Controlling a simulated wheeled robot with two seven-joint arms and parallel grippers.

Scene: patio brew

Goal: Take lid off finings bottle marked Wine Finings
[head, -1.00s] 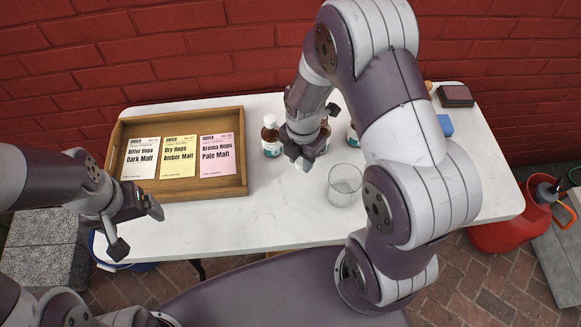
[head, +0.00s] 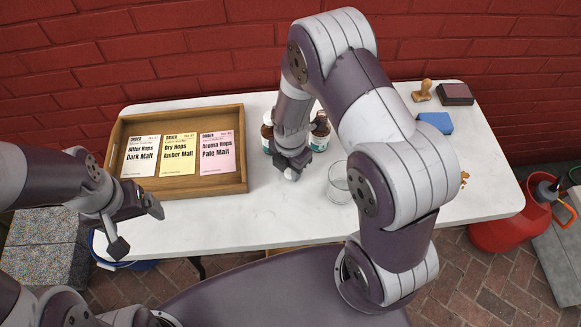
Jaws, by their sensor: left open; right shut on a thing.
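Brown bottles with white and teal labels stand at the back middle of the table. One bottle (head: 320,132) is right of my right gripper; its top looks dark, with no white lid visible. Another bottle (head: 266,131) is partly hidden behind my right gripper and arm. The labels are too small to read, so I cannot tell which is Wine Finings. My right gripper (head: 290,173) is shut in front of the bottles on a small whitish thing, apparently a bottle lid, mostly hidden. My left gripper (head: 137,226) is open and empty at the table's front left edge.
A wooden tray (head: 243,160) with three order cards fills the left of the white table (head: 245,222). A clear glass (head: 338,182) stands right of my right gripper. A blue block (head: 434,122), stamp (head: 423,90) and ink pad (head: 455,94) lie at the right. The front middle is clear.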

